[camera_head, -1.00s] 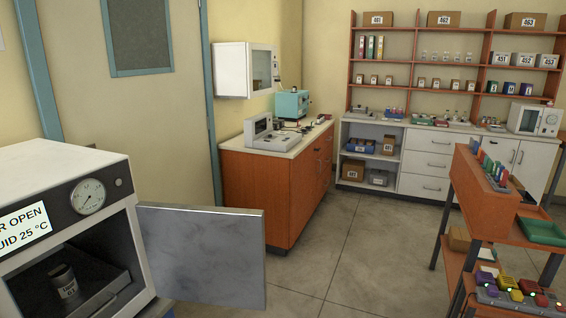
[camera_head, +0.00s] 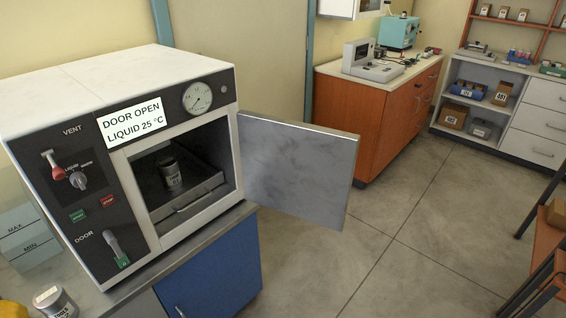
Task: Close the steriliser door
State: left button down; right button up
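The steriliser (camera_head: 100,70) is a white box with a dark front panel on a bench at the left. Its grey metal door (camera_head: 295,170) stands wide open, swung out to the right of the chamber opening. A sign (camera_head: 132,120) reads "DOOR OPEN LIQUID 25 °C". Inside, a dark labelled jar (camera_head: 170,174) stands on a tray (camera_head: 186,203). A door lever (camera_head: 117,250) with a green base is at the lower left of the front panel, and a red vent handle (camera_head: 54,166) is above it. Neither of my grippers is in view.
The bench edge (camera_head: 235,215) with a blue cabinet (camera_head: 215,275) lies below the steriliser. A labelled jar (camera_head: 55,301) and a clear container (camera_head: 28,238) are at the left. An orange cabinet (camera_head: 370,115) stands behind the door.

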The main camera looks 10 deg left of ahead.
aim_at(303, 171)
jog(key=i+u, duration=0.1)
jog(key=u, duration=0.3)
jog(key=i+l+u, duration=0.1)
jog(key=u, duration=0.35)
jog(key=l+u, duration=0.2)
jog(key=u, duration=0.2)
jog(key=i+l+u, duration=0.1)
jog(key=u, duration=0.3)
jog(key=l+u, duration=0.2)
jog(key=u, duration=0.25)
jog(key=l+u, duration=0.2)
jog(key=l, duration=0.35)
jog(key=l+u, duration=0.15)
jog(key=l, duration=0.35)
jog(key=l+u, duration=0.2)
jog(key=l, duration=0.35)
jog(key=k+l+u, duration=0.15)
jog(key=l, duration=0.35)
jog(key=l+u, duration=0.2)
jog(key=l, duration=0.3)
jog(key=k+l, duration=0.1)
jog(key=l, duration=0.2)
jog(key=k+l, duration=0.1)
jog(key=l, duration=0.15)
jog(key=k+l, duration=0.1)
jog(key=l, duration=0.2)
